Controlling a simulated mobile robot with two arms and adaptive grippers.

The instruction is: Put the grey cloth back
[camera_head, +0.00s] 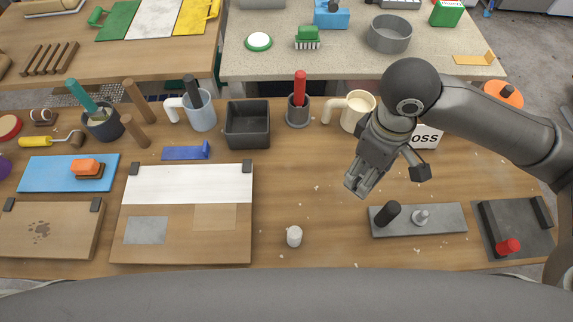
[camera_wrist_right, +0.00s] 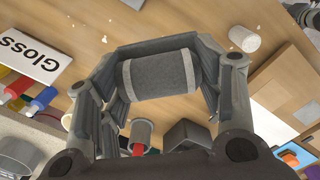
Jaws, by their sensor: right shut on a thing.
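My right gripper (camera_head: 358,185) hangs above the middle right of the wooden table, pointing down and left. In the right wrist view it is shut on a grey cloth (camera_wrist_right: 160,75), which looks like a rolled or folded bundle with paler bands at its ends. The cloth is held clear of the table and is mostly hidden by the fingers in the head view. A board with a white strip (camera_head: 182,250) lies at left centre, with a flat grey patch (camera_head: 146,230) and a tan patch (camera_head: 214,217) on it. My left gripper is not in view.
A small white cylinder (camera_head: 294,237) stands right of the board. A dark bin (camera_head: 247,126), a grey cup with a red handle (camera_head: 298,112) and a cream mug (camera_head: 357,110) stand behind. A grey plate with two pegs (camera_head: 445,220) lies right. The table's middle is mostly clear.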

